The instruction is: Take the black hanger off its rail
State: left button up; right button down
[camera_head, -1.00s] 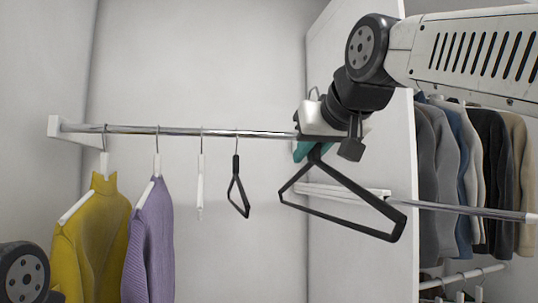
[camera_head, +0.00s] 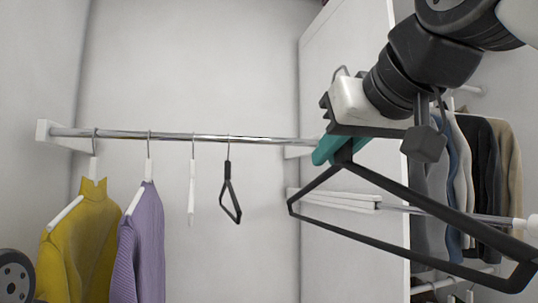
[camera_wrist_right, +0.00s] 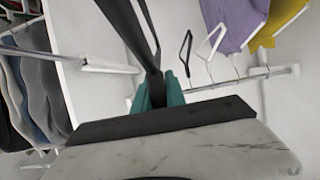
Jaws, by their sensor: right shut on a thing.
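A large black hanger (camera_head: 420,258) is in my right gripper (camera_head: 332,150). The teal fingers are shut on its neck, just below where the hook would be. The wrist view shows the black hanger (camera_wrist_right: 133,30) rising from between the teal fingers (camera_wrist_right: 160,92). The hanger is tilted and appears nearer to me than the chrome rail (camera_head: 200,138). A smaller-looking black hanger (camera_head: 230,195) hangs on the rail by its hook. My left gripper is not in view.
A white hanger (camera_head: 191,190), a purple sweater (camera_head: 143,245) and a yellow sweater (camera_head: 85,240) hang on the same rail at left. A white panel (camera_head: 345,110) stands at right, with dark and pale jackets (camera_head: 480,165) on a rail beyond it. A white shelf bracket (camera_head: 330,198) is behind the held hanger.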

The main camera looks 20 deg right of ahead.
jog(key=shift+s+d, duration=0.2)
jog(key=shift+s, duration=5.7)
